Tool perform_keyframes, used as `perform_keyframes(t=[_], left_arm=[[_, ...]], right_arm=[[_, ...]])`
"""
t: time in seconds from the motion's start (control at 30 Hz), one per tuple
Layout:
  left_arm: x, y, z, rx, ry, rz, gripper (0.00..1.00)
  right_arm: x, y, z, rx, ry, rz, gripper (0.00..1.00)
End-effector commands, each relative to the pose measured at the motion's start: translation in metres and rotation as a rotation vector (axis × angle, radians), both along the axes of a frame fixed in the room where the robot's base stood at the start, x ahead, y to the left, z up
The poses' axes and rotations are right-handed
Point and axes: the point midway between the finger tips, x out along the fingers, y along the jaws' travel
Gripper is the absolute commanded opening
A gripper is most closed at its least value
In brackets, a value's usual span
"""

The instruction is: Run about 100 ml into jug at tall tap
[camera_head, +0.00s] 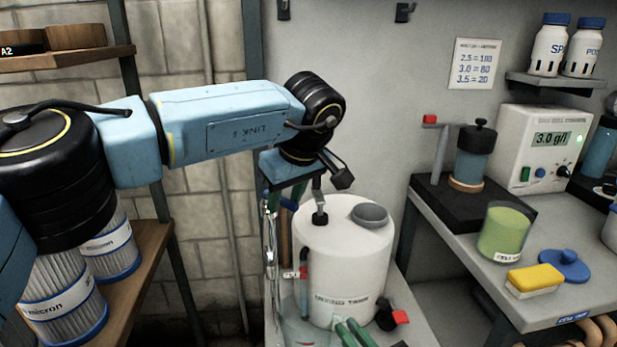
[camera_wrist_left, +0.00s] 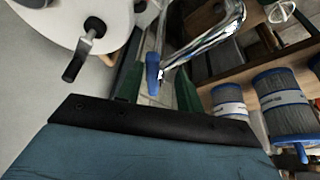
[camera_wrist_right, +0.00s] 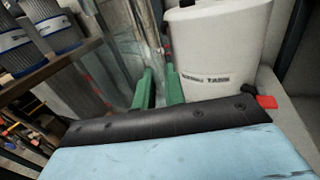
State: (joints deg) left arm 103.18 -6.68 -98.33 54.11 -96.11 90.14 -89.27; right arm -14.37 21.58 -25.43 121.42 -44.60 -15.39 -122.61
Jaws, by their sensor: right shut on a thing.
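The tall chrome tap (camera_head: 270,240) stands left of the white tank; its shiny body also shows in the left wrist view (camera_wrist_left: 208,45). Its blue-ended lever (camera_wrist_left: 152,75) sits between the parted green fingers of my left gripper (camera_wrist_left: 157,90). In the head view that gripper (camera_head: 281,195) is at the tap's top, partly hidden by my arm. My right gripper (camera_head: 350,330) is low in front of the tank, shut on the clear jug (camera_head: 303,334). The jug's clear wall with red marks shows in the right wrist view (camera_wrist_right: 105,75). I cannot tell the water level or whether water runs.
The white tank (camera_head: 345,265) stands close behind my right gripper, with a red-ended valve (camera_head: 398,318) low at its right. A grey bench (camera_head: 470,270) holds a green beaker (camera_head: 505,232), a yellow sponge (camera_head: 535,280) and a meter (camera_head: 540,150). Filter cartridges (camera_head: 65,300) stand on the left shelf.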

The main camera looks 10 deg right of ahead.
Motion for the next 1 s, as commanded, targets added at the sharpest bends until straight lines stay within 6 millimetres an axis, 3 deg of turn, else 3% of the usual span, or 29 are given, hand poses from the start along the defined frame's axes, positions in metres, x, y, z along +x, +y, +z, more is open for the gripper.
perform_keyframes(t=[0.5,1.0], left_arm=[[-0.010,0.037,0.000,-0.002,-0.001,-0.550,0.36],[-0.049,0.033,0.097,-0.001,-0.004,-0.541,0.36]], right_arm=[[0.000,0.000,0.000,0.000,-0.001,0.000,0.00],[0.000,0.000,0.000,0.000,-0.001,0.000,0.00]])
